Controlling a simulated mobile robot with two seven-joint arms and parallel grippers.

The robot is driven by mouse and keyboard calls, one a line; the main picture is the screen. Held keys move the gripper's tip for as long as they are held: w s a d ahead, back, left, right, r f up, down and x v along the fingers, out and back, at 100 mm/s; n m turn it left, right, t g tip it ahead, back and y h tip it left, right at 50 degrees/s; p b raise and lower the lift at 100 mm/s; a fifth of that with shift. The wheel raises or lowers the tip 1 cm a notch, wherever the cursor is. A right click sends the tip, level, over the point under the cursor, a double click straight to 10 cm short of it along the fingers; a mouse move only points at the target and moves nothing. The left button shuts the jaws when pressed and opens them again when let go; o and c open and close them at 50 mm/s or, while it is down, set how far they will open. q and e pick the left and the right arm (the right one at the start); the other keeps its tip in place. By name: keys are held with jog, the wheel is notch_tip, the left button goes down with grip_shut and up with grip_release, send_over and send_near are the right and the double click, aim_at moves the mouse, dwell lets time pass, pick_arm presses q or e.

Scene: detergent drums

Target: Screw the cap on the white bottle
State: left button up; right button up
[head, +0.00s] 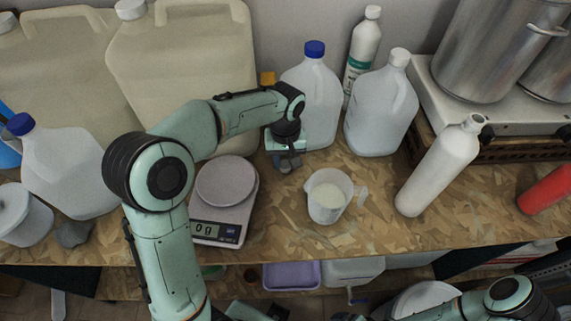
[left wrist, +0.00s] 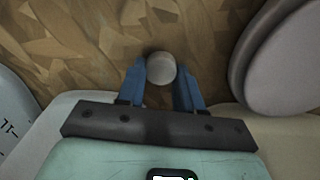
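The white bottle (head: 437,170) stands right of centre on the wooden worktop, slim and plain, its narrow neck at the upper right. No cap shows on the neck. My left gripper (head: 289,163) is low over the worktop, between the scale and the measuring cup. In the left wrist view its blue fingers (left wrist: 160,85) sit close against both sides of a small round grey cap (left wrist: 161,68). They look shut on it; whether it touches the worktop is hard to tell. My right arm shows at the bottom right of the head view, but its gripper does not show.
A measuring cup (head: 329,195) with pale powder stands between my left gripper and the bottle. A scale (head: 225,195) is to the left. Jugs (head: 381,110) stand behind, and a hot plate (head: 440,95) with steel pots is at the back right.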

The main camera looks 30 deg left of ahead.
aim_at(286, 163)
pick_arm(q)
jog(key=shift+c, duration=0.9)
notch_tip(286, 163, up, 20)
jog(key=p, duration=0.3)
jog(key=shift+p, duration=0.3)
pick_arm(e)
jog(key=w+r, duration=0.4)
jog(key=shift+w+r+t, duration=0.15)
jog(key=shift+r+t, duration=0.15)
jog(key=shift+r, duration=0.1)
